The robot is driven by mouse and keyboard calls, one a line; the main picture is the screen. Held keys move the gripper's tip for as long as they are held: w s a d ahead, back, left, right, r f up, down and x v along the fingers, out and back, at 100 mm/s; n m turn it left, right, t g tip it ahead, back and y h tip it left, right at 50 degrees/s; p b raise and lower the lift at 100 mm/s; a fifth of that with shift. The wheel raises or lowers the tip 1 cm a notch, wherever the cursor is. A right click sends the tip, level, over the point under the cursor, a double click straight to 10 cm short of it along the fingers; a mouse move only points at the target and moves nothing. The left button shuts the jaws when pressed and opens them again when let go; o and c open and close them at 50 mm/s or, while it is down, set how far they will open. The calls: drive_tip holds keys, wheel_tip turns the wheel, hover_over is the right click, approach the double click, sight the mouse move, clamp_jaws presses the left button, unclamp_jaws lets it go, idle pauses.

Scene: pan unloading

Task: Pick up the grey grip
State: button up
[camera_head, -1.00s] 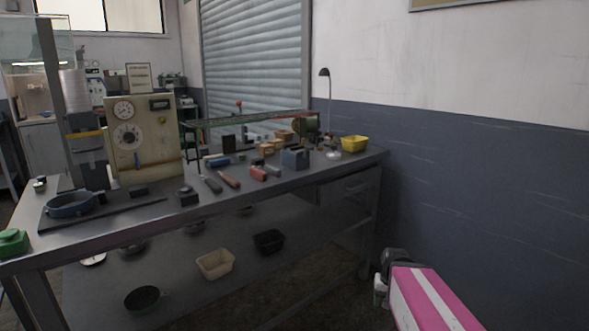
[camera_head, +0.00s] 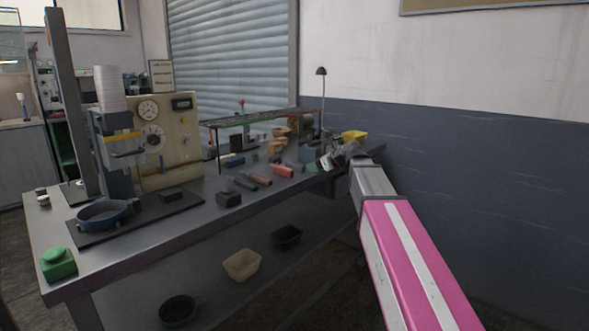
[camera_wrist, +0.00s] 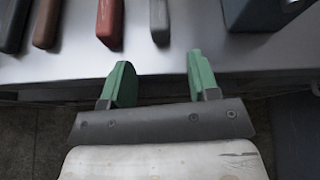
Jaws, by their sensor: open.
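The grey grip (camera_wrist: 159,20) lies on the table near its front edge in the wrist view, between a red grip (camera_wrist: 110,20) and a blue-grey box (camera_wrist: 262,12). Its far end is cut off by the top of the picture. My gripper (camera_wrist: 158,66) is open and empty, with its two green fingers apart. The fingertips are at the table's front edge, short of the grey grip, which lies ahead of the gap between them. In the head view my gripper (camera_head: 328,161) is at the table's right part, beside the small grips.
Brown (camera_wrist: 47,22) and black (camera_wrist: 14,25) handles lie left of the red grip. In the head view a yellow bin (camera_head: 354,136) and a lamp (camera_head: 321,72) stand at the back right. A beige bin (camera_head: 242,265) is on the lower shelf.

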sight(293, 163)
drive_tip(key=shift+m+y, duration=0.3)
drive_tip(key=shift+m, duration=0.3)
drive_tip(key=w+a, duration=0.2)
drive_tip(key=a, duration=0.1)
drive_tip(key=w+a+f, duration=0.1)
drive_tip(key=w+a, duration=0.3)
drive_tip(key=a, duration=0.1)
drive_tip(key=shift+w+a+f, duration=0.3)
drive_tip(key=shift+w, duration=0.1)
drive_tip(key=shift+t, duration=0.3)
drive_tip(key=c, duration=1)
